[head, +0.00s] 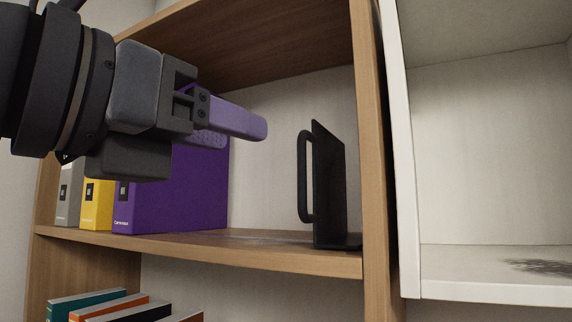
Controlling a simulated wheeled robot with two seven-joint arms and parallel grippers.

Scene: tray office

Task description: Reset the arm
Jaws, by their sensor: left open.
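My left gripper (228,128) reaches in from the upper left, in front of the upper shelf of a wooden bookcase (200,243). Its purple fingers point right, overlap each other in this view, and are apart with nothing seen between them. They appear in front of the top of a wide purple binder (185,205); I cannot tell the depth gap. My left arm and gripper hide the upper parts of the binders. My right gripper is not in view.
A yellow binder (97,205) and a grey binder (70,205) stand left of the purple one. A black upright piece with a handle (330,190) stands at the shelf's right end. Several books (125,308) are below. A white shelf unit (480,285) adjoins at right.

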